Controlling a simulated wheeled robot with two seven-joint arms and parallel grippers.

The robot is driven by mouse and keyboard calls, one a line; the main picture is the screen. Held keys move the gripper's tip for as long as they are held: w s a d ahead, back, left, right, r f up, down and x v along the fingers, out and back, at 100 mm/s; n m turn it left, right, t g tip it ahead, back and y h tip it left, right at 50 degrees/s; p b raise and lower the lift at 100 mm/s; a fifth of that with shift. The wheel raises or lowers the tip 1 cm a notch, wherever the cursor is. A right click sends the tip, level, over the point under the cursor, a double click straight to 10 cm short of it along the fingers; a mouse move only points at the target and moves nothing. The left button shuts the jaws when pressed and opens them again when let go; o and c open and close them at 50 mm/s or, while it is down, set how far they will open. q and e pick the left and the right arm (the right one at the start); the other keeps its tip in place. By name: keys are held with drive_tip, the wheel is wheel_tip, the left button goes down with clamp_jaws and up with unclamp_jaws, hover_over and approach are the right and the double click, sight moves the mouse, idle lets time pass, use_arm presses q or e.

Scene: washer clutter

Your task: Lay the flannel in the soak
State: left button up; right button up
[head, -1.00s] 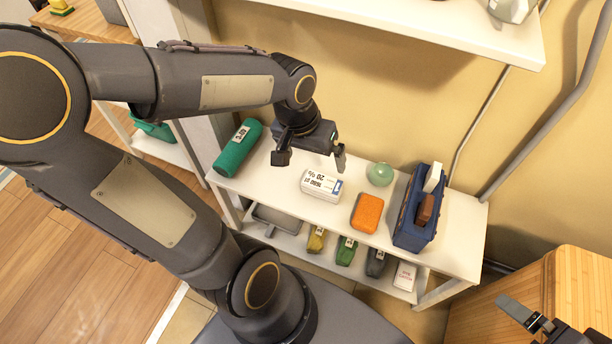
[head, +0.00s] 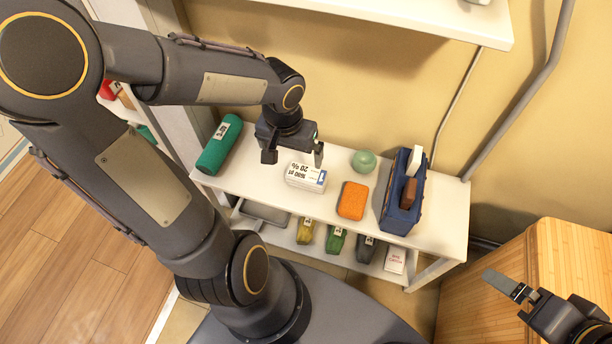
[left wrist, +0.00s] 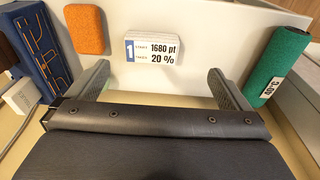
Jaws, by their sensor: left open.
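I cannot pick out a plainly spread flannel. A green roll (head: 219,146) with a white label lies at the left end of the white shelf; in the left wrist view its label reads 40°C (left wrist: 277,70). A shallow grey tray (head: 264,214), perhaps the soak, sits on the lower shelf, partly hidden by my arm. My left gripper (head: 294,157) is open and empty above the shelf, just behind a white labelled block (head: 305,177). In the left wrist view its fingers (left wrist: 158,74) stand apart below the block. My right gripper (head: 508,286) shows at the lower right, its jaw opening unclear.
On the top shelf are an orange sponge-like block (head: 352,200), a pale green ball (head: 364,161) and a blue caddy (head: 403,193) holding white and brown items. Several labelled containers (head: 335,240) stand below. A wooden cabinet (head: 480,285) is at right; another shelf (head: 400,18) hangs above.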

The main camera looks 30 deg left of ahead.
use_arm(q)
drive_tip(key=g, duration=0.1)
hover_over(306, 174)
drive_tip(key=f, duration=0.7)
drive_tip(key=shift+s+a+f, duration=0.2)
drive_tip(key=shift+f, duration=0.1)
drive_tip(key=f+b, duration=0.1)
drive_tip(key=f, duration=0.1)
drive_tip(key=f+b, duration=0.1)
drive_tip(key=f, duration=0.2)
drive_tip(key=f+b, duration=0.1)
drive_tip(key=f, duration=0.2)
drive_tip(key=shift+w+d+f+b, duration=0.1)
drive_tip(key=shift+w+d+b, duration=0.1)
drive_tip(key=shift+d+b, duration=0.1)
drive_tip(key=c, duration=0.7)
